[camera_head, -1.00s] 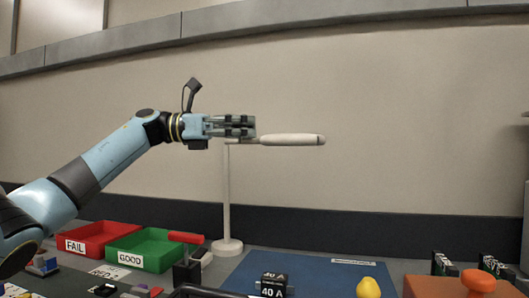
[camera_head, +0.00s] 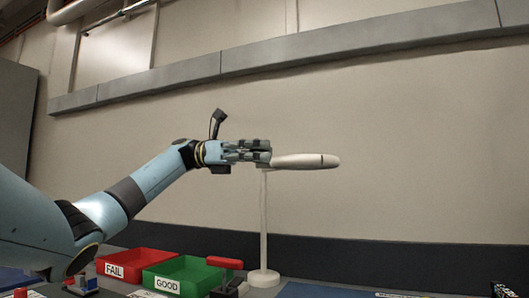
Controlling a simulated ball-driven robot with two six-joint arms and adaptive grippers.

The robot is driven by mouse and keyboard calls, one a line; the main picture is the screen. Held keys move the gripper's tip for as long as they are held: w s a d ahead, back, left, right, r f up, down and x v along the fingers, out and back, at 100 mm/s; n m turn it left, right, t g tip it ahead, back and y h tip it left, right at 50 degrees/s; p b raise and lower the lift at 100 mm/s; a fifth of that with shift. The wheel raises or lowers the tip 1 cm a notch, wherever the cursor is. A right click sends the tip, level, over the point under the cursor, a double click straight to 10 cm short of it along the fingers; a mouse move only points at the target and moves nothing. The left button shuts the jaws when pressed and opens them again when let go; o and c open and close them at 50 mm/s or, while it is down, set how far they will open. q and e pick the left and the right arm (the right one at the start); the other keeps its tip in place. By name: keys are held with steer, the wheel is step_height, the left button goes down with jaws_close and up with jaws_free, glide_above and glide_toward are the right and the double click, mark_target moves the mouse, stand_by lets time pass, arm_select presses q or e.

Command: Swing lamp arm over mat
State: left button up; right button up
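A white lamp stands on a round base (camera_head: 263,279), with a thin upright post (camera_head: 264,225). Its arm ends in a long pale lamp head (camera_head: 306,161) pointing right, high above the table. My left gripper (camera_head: 268,152) is at the top of the post, its fingertips against the left end of the lamp head. It hides the joint and inner part of the lamp arm, and I cannot tell whether the fingers grip it. The blue mat (camera_head: 305,291) shows only as a strip at the bottom edge, right of the base. My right gripper is not in view.
A red FAIL bin (camera_head: 140,258) and a green GOOD bin (camera_head: 187,275) stand left of the lamp base. A red-handled device (camera_head: 225,263) is close beside the base. The air right of the lamp head is clear.

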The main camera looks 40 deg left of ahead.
arm_select(q)
steer(key=o, duration=0.7)
steer(key=shift+w+a+r, duration=0.25)
steer(key=shift+w, duration=0.1)
steer(key=shift+o, duration=1.3)
steer(key=shift+s+d+f, duration=0.1)
steer(key=v, duration=1.2)
